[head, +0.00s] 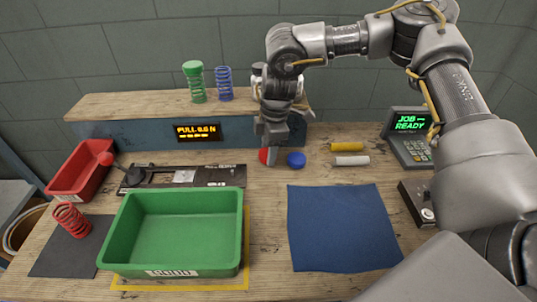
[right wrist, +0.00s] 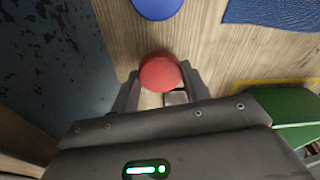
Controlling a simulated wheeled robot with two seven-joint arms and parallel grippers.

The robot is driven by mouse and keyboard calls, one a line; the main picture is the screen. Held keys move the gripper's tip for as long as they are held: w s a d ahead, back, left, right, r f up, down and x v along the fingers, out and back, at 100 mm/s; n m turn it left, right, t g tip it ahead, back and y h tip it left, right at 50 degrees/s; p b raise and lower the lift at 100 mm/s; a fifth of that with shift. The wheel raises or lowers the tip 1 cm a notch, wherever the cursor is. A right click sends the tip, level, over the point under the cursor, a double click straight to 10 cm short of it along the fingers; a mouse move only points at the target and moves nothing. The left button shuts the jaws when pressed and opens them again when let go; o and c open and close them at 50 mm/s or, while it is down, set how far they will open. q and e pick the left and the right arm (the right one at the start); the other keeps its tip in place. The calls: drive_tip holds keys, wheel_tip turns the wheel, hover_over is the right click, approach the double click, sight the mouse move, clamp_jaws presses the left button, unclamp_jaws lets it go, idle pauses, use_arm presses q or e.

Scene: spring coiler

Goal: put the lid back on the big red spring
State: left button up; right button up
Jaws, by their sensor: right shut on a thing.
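The big red spring (head: 71,220) stands uncapped on a dark grey mat at the left of the bench. My right gripper (head: 268,158) is low over the bench, in front of the blue ledge, and is shut on the red lid (head: 263,156). In the right wrist view the round red lid (right wrist: 159,72) sits between the two fingertips. I cannot tell whether the lid touches the bench. My left gripper is not in view.
A blue lid (head: 296,159) lies just right of my right gripper. A green bin (head: 243,220) stands between it and the red spring. A black lever with a red knob (head: 106,159) and a red tray (head: 80,168) are behind the spring. A blue cloth (head: 343,228) lies right.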

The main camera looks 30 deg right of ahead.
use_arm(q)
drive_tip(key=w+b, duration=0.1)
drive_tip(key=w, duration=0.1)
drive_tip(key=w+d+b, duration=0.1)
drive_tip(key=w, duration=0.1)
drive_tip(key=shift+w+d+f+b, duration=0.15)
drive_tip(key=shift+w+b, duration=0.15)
use_arm(e)
drive_tip(key=s+a+r, duration=0.6)
drive_tip(key=s+r, duration=0.5)
drive_tip(key=s, duration=0.1)
drive_tip(key=shift+s+a, duration=0.15)
drive_tip(key=shift+a, duration=0.25)
use_arm(q)
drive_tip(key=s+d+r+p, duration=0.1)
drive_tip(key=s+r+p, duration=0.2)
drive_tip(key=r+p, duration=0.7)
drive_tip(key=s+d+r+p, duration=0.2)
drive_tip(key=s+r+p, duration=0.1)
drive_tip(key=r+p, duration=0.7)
drive_tip(key=p, duration=0.3)
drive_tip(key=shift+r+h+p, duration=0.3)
use_arm(e)
drive_tip(key=w+d+r+m, duration=0.3)
drive_tip(key=w+r+m, duration=0.1)
drive_tip(key=r, duration=0.3)
